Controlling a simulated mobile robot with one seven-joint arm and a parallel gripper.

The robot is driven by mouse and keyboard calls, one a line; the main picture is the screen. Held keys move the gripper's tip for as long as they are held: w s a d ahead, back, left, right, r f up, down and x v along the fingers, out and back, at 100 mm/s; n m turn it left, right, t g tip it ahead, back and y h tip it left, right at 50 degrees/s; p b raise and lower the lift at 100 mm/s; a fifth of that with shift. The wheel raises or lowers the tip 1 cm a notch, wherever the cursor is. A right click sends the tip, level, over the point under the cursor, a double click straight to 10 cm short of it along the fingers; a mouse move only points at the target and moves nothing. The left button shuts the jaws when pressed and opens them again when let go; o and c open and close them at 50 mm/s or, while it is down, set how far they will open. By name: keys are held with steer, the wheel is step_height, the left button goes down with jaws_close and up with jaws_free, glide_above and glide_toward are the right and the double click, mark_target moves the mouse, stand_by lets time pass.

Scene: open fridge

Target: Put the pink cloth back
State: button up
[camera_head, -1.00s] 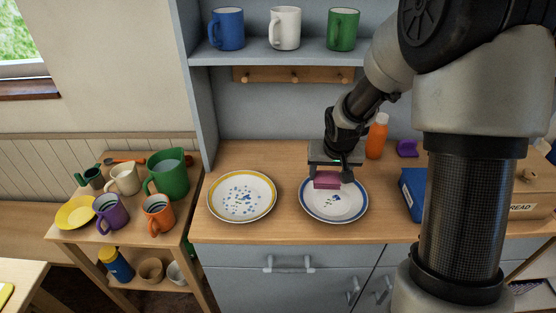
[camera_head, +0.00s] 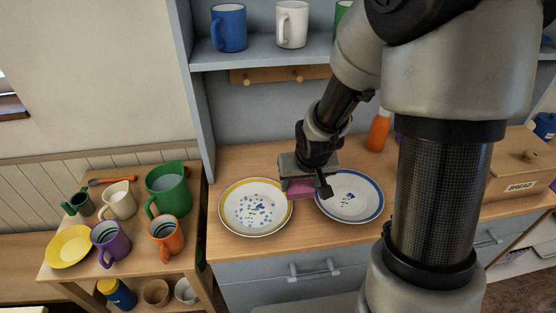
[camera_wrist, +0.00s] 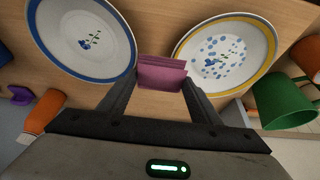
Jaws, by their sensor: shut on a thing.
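The pink cloth (camera_head: 299,189) is a small folded block held between the fingers of my gripper (camera_head: 306,190). In the wrist view the cloth (camera_wrist: 162,74) shows between the two dark fingers (camera_wrist: 160,88). My gripper is shut on it, over the counter between the two plates. The yellow-rimmed plate (camera_head: 255,207) lies to the left, with blue spots. The blue-rimmed plate (camera_head: 350,197) lies to the right, partly hidden by my gripper. I cannot tell exactly how high the cloth is above the counter.
A side table at left holds several mugs, a green jug (camera_head: 168,190) and a yellow dish (camera_head: 70,248). An orange bottle (camera_head: 378,131) stands behind the plates. Mugs stand on the shelf (camera_head: 262,57) above. A bread box (camera_head: 520,180) is at right. The counter front is clear.

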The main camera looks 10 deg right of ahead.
steer(key=shift+w+a, duration=0.15)
steer(key=shift+w, duration=0.2)
steer(key=w+p, duration=0.1)
steer(key=w, duration=0.5)
steer(key=w+f+p, duration=0.1)
steer(key=w, duration=0.5)
steer(key=w+f+p, duration=0.1)
steer(key=w, duration=0.5)
steer(key=shift+w+f, duration=0.1)
steer(key=shift+w, duration=0.3)
step_height(320, 180, down, 4)
steer(key=shift+f, duration=0.1)
steer(key=shift+w+f+p, duration=0.25)
steer(key=shift+f+p, duration=0.05)
steer(key=shift+f, duration=0.2)
steer(key=o, duration=1)
steer(key=shift+c, duration=0.2)
